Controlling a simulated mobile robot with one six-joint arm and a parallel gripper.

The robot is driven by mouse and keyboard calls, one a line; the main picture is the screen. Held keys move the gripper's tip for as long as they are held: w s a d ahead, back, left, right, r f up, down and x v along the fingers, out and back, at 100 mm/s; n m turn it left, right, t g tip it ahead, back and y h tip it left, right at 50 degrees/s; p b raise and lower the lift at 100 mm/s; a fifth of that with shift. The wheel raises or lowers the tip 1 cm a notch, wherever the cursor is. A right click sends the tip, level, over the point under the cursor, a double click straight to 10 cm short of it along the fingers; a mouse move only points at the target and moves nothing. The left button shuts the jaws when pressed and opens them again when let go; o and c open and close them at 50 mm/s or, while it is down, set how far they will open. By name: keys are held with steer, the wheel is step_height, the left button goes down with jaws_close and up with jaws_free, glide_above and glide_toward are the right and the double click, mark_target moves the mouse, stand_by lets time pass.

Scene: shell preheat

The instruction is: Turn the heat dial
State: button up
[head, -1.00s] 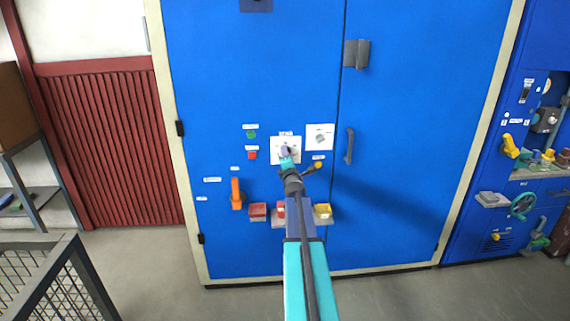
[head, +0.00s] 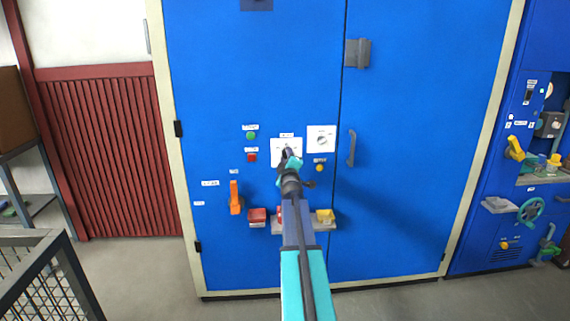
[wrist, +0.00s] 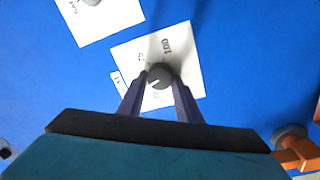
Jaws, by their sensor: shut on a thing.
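A dark round dial (wrist: 159,73) with a pale pointer mark sits on a white plate (wrist: 190,50) with printed markings, one reading like 100. The same plate (head: 277,146) is the left of two on the blue cabinet in the head view, where my gripper hides most of the dial. My gripper (wrist: 161,82) is shut on this dial, one dark finger on each side. In the head view my gripper (head: 287,153) reaches up to the plate from below. The small label above the plate is too small to read.
A second plate with a grey knob (head: 321,141) is up and right. A green button (head: 251,135), a red button (head: 251,157) and an orange handle (head: 235,198) lie left. A yellow button (head: 319,168) is right. A shelf (head: 305,228) with small bins is below.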

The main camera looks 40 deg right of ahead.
steer(key=shift+w+r+m+b, duration=0.15)
steer(key=shift+r+m+b, duration=0.1)
steer(key=shift+m+b, duration=1)
steer(key=m+b, duration=0.2)
steer(key=b, duration=0.2)
steer(key=shift+f+b, duration=0.1)
steer(key=shift+b, duration=0.3)
steer(key=shift+s+d+m+g+y+b, duration=0.15)
steer(key=shift+m+b, duration=0.75)
steer(key=shift+m, duration=2.85)
steer(key=shift+s+m+g+y+b, duration=0.2)
steer(key=shift+m+b, duration=0.75)
steer(key=shift+m, duration=2.8)
steer(key=shift+w+d+m+g+y+b, duration=0.2)
steer(key=shift+m+b, duration=0.7)
steer(key=shift+m, duration=2.85)
steer(key=shift+s+a, duration=0.1)
steer(key=shift+a, duration=0.05)
